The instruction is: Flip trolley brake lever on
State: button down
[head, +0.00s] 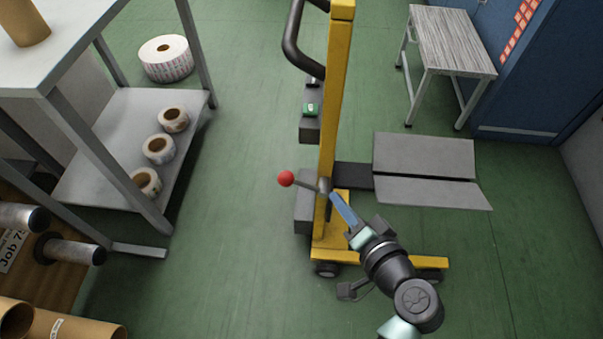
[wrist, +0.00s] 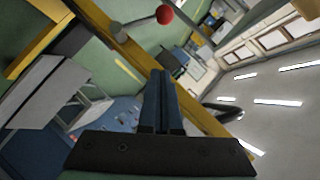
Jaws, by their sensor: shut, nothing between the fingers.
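The lever with a red ball knob (head: 286,178) sticks out to the left from a grey pivot on the yellow mast of the trolley (head: 333,110). Its rod slopes slightly up toward the knob. In the wrist view the red knob (wrist: 165,15) shows at the top, beyond the fingertips. My gripper (head: 334,197) is shut and empty, its blue fingers pointing up-left at the mast just below and right of the pivot. In the wrist view the fingers (wrist: 161,75) lie together. I cannot tell whether the tips touch the mast.
A shelf table (head: 135,125) with several label rolls stands at left. Cardboard cores (head: 65,325) and black-and-silver shafts (head: 70,250) are at lower left. A small slatted table (head: 450,40) stands at upper right beside a blue cabinet (head: 540,70). Green floor left of the trolley is clear.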

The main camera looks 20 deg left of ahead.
jog(key=shift+s+a+f, duration=0.1)
jog(key=shift+s+f, duration=0.3)
jog(key=shift+s, duration=0.05)
jog(key=b, duration=0.4)
send_near(300, 183)
jog(key=w+a, duration=0.4)
jog(key=shift+w+a+r, duration=0.25)
jog(key=shift+w+a, duration=0.05)
jog(key=shift+a, duration=0.1)
jog(key=shift+a+f, duration=0.2)
jog(key=shift+a, duration=0.15)
